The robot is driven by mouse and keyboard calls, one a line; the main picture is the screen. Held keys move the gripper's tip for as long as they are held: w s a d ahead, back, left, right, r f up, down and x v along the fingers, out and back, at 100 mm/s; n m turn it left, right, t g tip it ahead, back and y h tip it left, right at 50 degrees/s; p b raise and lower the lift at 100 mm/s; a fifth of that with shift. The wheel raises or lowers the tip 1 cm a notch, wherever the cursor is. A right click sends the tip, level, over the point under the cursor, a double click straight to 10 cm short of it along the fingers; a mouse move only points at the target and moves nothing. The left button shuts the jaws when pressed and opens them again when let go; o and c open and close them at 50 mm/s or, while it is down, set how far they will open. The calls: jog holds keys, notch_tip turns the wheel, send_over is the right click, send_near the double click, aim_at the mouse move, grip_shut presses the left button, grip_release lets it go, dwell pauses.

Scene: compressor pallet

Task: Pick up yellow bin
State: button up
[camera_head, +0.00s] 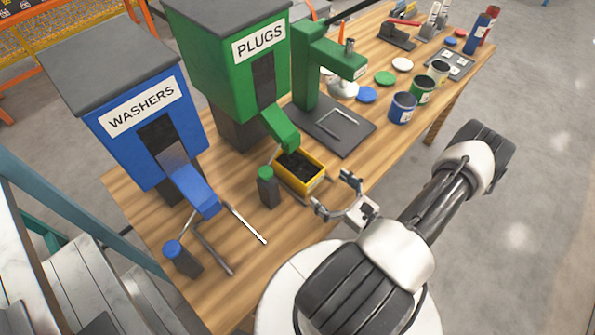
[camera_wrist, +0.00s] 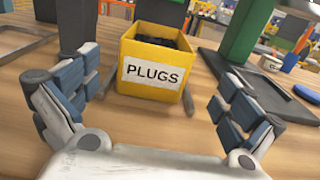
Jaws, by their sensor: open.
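The yellow bin (camera_head: 301,184) stands upright on the wooden table under the green chute of the plugs dispenser. It holds dark pieces. In the wrist view the yellow bin (camera_wrist: 153,88) shows its white PLUGS label, straight ahead of my gripper and between the lines of the two fingers. My gripper (camera_head: 333,193) is open and empty, low over the table at the near side of the bin. In the wrist view my gripper (camera_wrist: 160,95) has its fingers spread wider than the bin. The fingers look apart from the bin.
The green PLUGS dispenser (camera_head: 232,66) stands behind the bin, and the blue WASHERS dispenser (camera_head: 120,110) is to the left. A green-capped post (camera_head: 268,188) is close left of the bin. The green press (camera_head: 305,80) stands behind on the right. Several cans and lids lie farther right.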

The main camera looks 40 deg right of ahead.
aim_at(317, 179)
jog(key=w, duration=0.5)
jog(key=shift+w+a+b, duration=0.1)
jog(key=shift+a+b, duration=0.15)
jog(key=shift+b, duration=0.05)
jog(key=w, duration=0.2)
jog(key=w+a+b, duration=0.1)
jog(key=w, duration=0.1)
jog(key=shift+w, duration=0.1)
jog(key=shift+w+r, duration=0.15)
jog(key=shift+w, duration=0.3)
jog(key=shift+c, duration=0.4)
jog(key=c, duration=1.4)
jog(key=shift+c, duration=0.2)
